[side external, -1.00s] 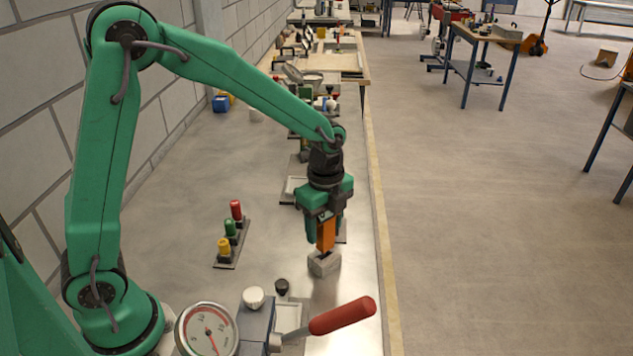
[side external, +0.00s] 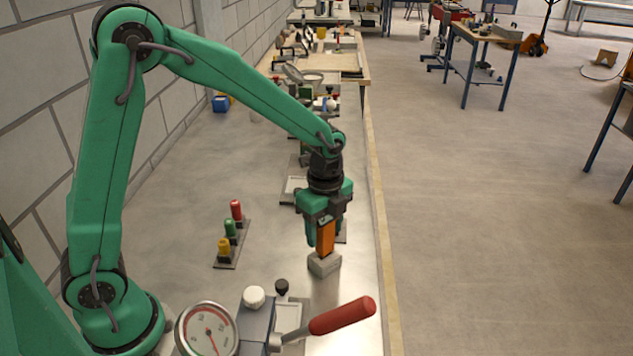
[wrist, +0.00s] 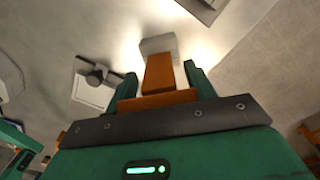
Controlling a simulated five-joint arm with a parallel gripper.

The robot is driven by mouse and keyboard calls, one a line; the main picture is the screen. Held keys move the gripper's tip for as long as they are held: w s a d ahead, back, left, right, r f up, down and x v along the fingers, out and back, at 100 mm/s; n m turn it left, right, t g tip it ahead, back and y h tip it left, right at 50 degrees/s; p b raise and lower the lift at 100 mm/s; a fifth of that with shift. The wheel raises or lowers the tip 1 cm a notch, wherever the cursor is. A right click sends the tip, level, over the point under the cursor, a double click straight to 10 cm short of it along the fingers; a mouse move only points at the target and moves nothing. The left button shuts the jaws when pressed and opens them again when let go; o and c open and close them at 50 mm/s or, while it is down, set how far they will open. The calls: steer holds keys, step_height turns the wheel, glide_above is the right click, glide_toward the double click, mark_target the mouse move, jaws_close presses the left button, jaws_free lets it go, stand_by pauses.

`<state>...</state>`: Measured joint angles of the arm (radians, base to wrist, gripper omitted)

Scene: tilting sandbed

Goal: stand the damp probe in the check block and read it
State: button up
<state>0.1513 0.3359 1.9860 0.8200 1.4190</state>
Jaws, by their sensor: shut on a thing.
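The damp probe (side external: 326,237) is an orange upright body in my gripper (side external: 323,230). The jaws are shut on it. The check block (side external: 324,264) is a small grey block on the metal bench, directly under the probe. In the side view the probe's lower end meets the block's top; the seat itself is hidden. In the wrist view the probe (wrist: 159,74) stands between the two green fingers (wrist: 160,76), with the block (wrist: 157,44) at its far end. The probe's display face cannot be read in either view.
A red-handled lever (side external: 342,315) and a round dial gauge (side external: 207,331) stand at the front. A rack (side external: 226,262) with red, green and yellow pegs is left of the block. The bench right of the block is clear up to its edge.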

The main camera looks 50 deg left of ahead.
steer(key=shift+f, duration=0.65)
stand_by(1.2)
steer(key=o, duration=1.5)
steer(key=shift+c, duration=0.2)
steer(key=shift+r, duration=0.15)
steer(key=shift+r, duration=3.8)
steer(key=shift+r, duration=0.1)
